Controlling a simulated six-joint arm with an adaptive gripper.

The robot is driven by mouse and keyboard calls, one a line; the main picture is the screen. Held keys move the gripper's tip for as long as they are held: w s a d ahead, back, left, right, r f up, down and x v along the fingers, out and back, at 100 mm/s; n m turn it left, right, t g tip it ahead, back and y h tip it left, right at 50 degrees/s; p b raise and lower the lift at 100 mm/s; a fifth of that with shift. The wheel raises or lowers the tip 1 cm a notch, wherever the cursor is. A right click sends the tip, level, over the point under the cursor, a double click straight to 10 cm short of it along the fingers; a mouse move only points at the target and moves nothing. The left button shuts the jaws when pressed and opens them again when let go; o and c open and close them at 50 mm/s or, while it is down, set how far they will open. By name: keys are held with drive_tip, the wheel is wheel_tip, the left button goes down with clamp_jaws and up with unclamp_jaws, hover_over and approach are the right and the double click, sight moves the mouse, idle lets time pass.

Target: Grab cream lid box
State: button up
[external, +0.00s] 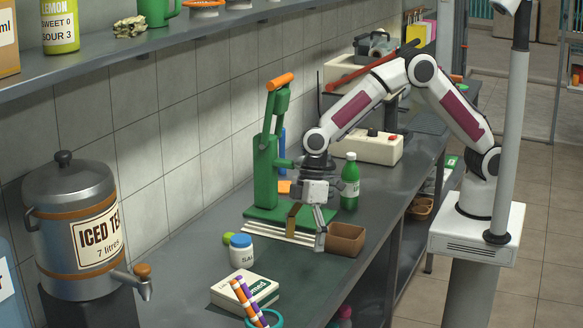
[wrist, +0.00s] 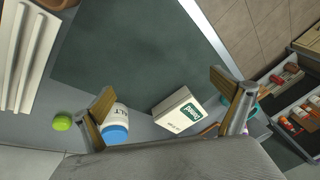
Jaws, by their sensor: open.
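In the wrist view the box (wrist: 180,114) shows below and between my two fingers, closer to the right one. My gripper (external: 308,228) is open and empty, above the counter by the white strips and the brown bowl, back from the box. It also shows in the wrist view (wrist: 165,100) with its wood-coloured finger pads spread wide.
A salt jar (external: 241,251) with a blue lid stands behind the box, with a lime (external: 229,238) beside it. A brown bowl (external: 346,239), green press (external: 268,160) and green bottle (external: 350,182) stand farther back.

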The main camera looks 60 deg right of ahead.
sight(253, 281)
drive_tip(key=a+f, duration=0.1)
drive_tip(key=a, duration=0.2)
drive_tip(key=w+a+f+n+y, duration=0.1)
drive_tip(key=a, duration=0.2)
drive_tip(key=w+a+f+n, duration=0.1)
drive_tip(key=a, duration=0.2)
drive_tip(key=shift+w+a+f, duration=0.15)
drive_tip(key=shift+w+f, duration=0.1)
drive_tip(key=shift+f, duration=0.15)
drive_tip(key=w+a+r+n+y, duration=0.1)
drive_tip(key=w+a+r, duration=0.1)
drive_tip(key=w+a+r+n+t+y, duration=0.1)
drive_tip(key=w+a, duration=0.1)
drive_tip(key=shift+a+r, duration=0.3)
drive_tip(key=shift+r, duration=0.1)
drive_tip(key=shift+w+a+r+n, duration=0.1)
drive_tip(key=shift+n, duration=0.5)
drive_tip(key=shift+x, duration=1.3)
drive_tip(key=shift+a, duration=0.1)
drive_tip(key=shift+w+x, duration=0.15)
drive_tip(key=shift+x, duration=1.1)
drive_tip(key=shift+w+x, duration=0.15)
drive_tip(key=shift+x, duration=1.15)
drive_tip(key=shift+a+r, duration=0.1)
drive_tip(key=c, duration=1.1)
